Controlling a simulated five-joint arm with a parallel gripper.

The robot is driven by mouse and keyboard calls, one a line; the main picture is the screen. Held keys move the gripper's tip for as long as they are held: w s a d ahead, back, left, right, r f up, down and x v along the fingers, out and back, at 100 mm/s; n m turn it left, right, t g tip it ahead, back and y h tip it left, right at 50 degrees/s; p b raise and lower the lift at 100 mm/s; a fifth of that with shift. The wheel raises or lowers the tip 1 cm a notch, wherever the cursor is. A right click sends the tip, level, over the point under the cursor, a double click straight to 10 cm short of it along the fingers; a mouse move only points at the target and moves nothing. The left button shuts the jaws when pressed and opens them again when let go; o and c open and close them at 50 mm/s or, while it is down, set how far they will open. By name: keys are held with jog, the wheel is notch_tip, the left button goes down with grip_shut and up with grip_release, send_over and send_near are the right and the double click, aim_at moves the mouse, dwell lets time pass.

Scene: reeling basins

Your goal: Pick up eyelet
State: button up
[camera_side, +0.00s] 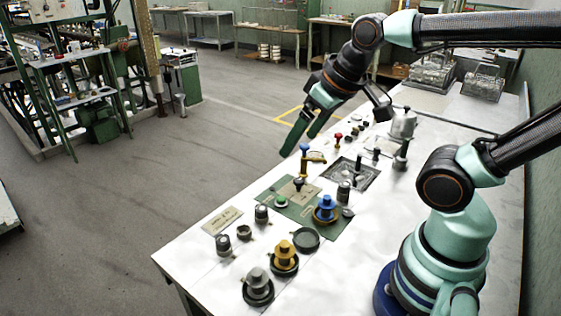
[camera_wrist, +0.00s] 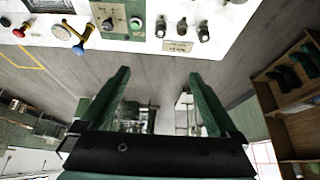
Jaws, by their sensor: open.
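My gripper (camera_side: 298,145) is open and empty, raised over the far-left edge of the white table (camera_side: 205,262). In the wrist view my gripper (camera_wrist: 159,73) has its two green fingers spread, with only floor and distant furniture between them. I cannot tell for sure which small part is the eyelet. Nothing touches the fingers.
A green panel (camera_side: 268,196) carries a blue spool (camera_side: 326,207) and a green button (camera_side: 281,201). Several grey knobs, a yellow spool (camera_side: 285,252) and a grey spool (camera_side: 257,281) stand nearer. A red knob (camera_side: 338,137) stands farther back.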

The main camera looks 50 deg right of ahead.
jog(key=shift+c, duration=0.6)
jog(key=m+g, duration=0.6)
jog(key=m, duration=1.4)
send_over(345, 184)
jog(key=f, duration=1.6)
jog(key=shift+s+d+f, duration=0.1)
jog(key=shift+d+f, duration=0.1)
jog(key=shift+f, duration=0.1)
jog(key=shift+w+a+f, duration=0.1)
jog(key=shift+f, duration=1.25)
jog(key=shift+w+a+f, duration=0.1)
jog(key=shift+f, duration=1.25)
grip_shut()
